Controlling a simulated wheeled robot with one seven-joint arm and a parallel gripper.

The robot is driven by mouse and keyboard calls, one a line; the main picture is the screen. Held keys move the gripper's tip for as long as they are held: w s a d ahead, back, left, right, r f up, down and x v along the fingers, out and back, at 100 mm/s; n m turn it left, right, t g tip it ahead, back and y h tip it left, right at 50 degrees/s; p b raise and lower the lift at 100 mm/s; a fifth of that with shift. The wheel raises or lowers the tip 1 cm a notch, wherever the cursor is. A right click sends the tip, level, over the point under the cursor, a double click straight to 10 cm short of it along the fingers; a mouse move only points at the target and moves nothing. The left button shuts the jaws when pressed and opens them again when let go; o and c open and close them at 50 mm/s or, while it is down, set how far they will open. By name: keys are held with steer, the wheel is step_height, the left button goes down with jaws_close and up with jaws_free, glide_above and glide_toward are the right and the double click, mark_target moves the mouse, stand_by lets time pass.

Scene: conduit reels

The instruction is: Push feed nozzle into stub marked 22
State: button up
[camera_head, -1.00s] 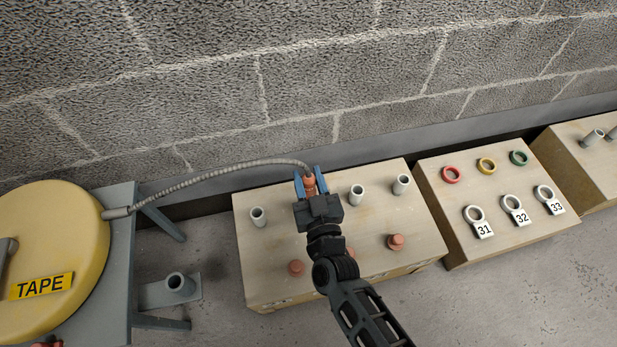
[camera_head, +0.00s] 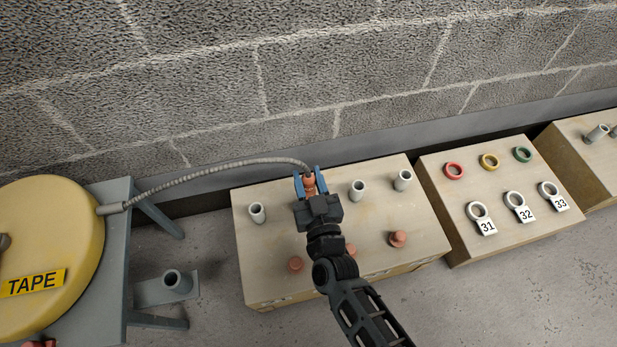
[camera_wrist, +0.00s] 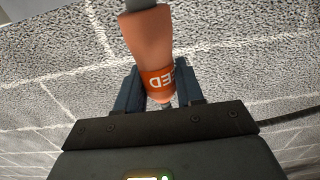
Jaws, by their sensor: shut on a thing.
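The feed nozzle (camera_head: 310,184) is an orange-brown piece at the end of a grey ribbed hose. My gripper (camera_head: 311,180) is shut on it, with a blue finger on each side, above the back part of the left wooden box (camera_head: 380,222). In the wrist view the nozzle (camera_wrist: 151,45) carries an orange band with letters partly readable as "FEED", and it ends against a grey tube at the top edge. Grey stubs stand on the box: one at left (camera_head: 257,213) and two at right (camera_head: 357,190), (camera_head: 403,180). No number 22 is readable. My gripper hides what lies beneath it.
The hose (camera_head: 210,167) arcs from the yellow TAPE reel (camera_head: 60,235) at left. Orange-brown plugs (camera_head: 397,239) sit on the box front. A second box (camera_head: 500,172) holds coloured rings and tags 31, 32, 33. A block wall stands close behind.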

steer(key=shift+f+b, duration=0.55)
steer(key=shift+f, duration=0.2)
steer(key=o, duration=1.2)
steer(key=shift+c, duration=0.2)
steer(key=shift+o, duration=0.4)
steer(key=o, duration=0.4)
steer(key=shift+r, duration=0.1)
step_height(320, 180, up, 10)
steer(key=p, duration=1)
steer(key=shift+p, duration=0.35)
